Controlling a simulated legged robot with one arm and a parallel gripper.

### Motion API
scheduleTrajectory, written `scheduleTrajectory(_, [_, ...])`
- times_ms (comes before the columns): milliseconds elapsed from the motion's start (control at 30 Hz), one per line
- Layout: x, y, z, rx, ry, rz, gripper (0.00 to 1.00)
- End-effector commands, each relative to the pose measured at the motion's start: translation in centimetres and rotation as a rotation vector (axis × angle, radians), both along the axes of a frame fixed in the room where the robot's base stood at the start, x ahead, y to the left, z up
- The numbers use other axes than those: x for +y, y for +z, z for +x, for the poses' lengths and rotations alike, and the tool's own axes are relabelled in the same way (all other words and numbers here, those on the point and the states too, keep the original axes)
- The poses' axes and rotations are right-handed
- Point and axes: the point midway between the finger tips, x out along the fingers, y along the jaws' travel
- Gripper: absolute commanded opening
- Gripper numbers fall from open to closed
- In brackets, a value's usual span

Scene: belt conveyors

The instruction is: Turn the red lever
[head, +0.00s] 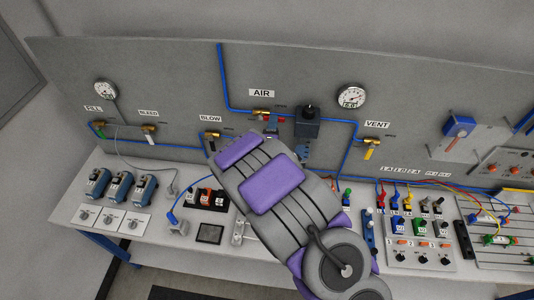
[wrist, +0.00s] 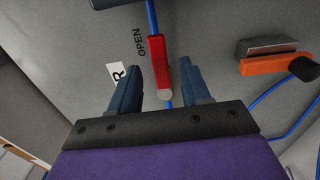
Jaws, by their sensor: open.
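The red lever (wrist: 159,62) shows in the wrist view. It lies along a blue pipe on the grey panel, with the word OPEN beside it. My gripper (wrist: 156,82) is open, with its two blue-grey fingers on either side of the lever's lower end. The lever looks nearer the right finger, and I see no clear contact. In the head view the red lever (head: 261,112) sits on a valve under the AIR label (head: 262,92).
An orange part with a metal block (wrist: 275,58) stands right of the fingers. In the head view a dark box (head: 307,122) sits right of the AIR valve. The BLOW valve (head: 212,135) and VENT valve (head: 371,147) flank it. The bench below holds several devices and cables.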

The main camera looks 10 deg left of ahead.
Motion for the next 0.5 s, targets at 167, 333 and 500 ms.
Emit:
scheduleTrajectory(167, [0.2, -0.3, -3.6, 0.005, 0.004, -0.003, 0.47])
scheduleTrajectory(333, [0.1, -0.3, -6.7, 0.002, 0.005, -0.002, 0.47])
scheduleTrajectory(500, [-0.1, -0.3, -9.3, 0.004, 0.004, -0.001, 0.47])
